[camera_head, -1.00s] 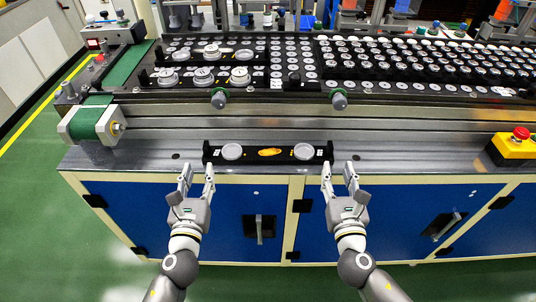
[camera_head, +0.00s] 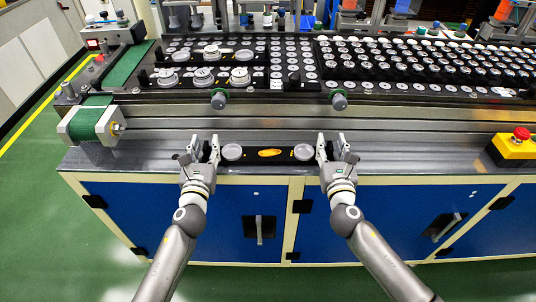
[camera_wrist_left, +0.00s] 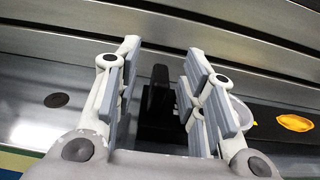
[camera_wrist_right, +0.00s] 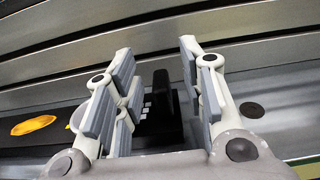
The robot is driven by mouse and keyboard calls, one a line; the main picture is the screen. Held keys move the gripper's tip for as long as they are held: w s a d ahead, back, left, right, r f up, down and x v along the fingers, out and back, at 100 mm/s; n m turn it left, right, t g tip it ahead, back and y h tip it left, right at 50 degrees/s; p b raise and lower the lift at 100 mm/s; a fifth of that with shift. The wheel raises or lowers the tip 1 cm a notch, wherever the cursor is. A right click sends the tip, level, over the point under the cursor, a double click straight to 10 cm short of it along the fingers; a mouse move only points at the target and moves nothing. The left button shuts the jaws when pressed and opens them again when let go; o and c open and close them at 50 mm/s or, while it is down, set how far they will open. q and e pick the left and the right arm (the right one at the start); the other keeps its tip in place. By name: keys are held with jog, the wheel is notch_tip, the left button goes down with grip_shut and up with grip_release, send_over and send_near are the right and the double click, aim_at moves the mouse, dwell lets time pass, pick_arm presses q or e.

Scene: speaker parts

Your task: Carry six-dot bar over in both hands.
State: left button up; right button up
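The six-dot bar (camera_head: 270,153) is a long black bar with a grey disc near each end and an orange oval mark in the middle. It lies on the metal ledge at the front of the workbench. My left gripper (camera_head: 205,150) is open around its left end; in the left wrist view a black upright end piece (camera_wrist_left: 158,98) stands between the fingers. My right gripper (camera_head: 332,150) is open around its right end; in the right wrist view another black upright end piece (camera_wrist_right: 161,95) stands between the fingers. Gaps show beside both end pieces.
Behind the ledge a rack (camera_head: 330,65) holds many round parts, with two green-and-grey knobs (camera_head: 338,101) on its front. A yellow box with a red button (camera_head: 517,145) sits at the right. A green-belted roller (camera_head: 93,122) is at the left.

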pick_arm(q)
jog(key=shift+w, duration=0.25)
pick_arm(e)
jog(key=shift+w, duration=0.25)
pick_arm(q)
grip_shut()
pick_arm(e)
grip_shut()
pick_arm(q)
jog(key=shift+r, duration=0.1)
pick_arm(e)
jog(key=shift+r, duration=0.1)
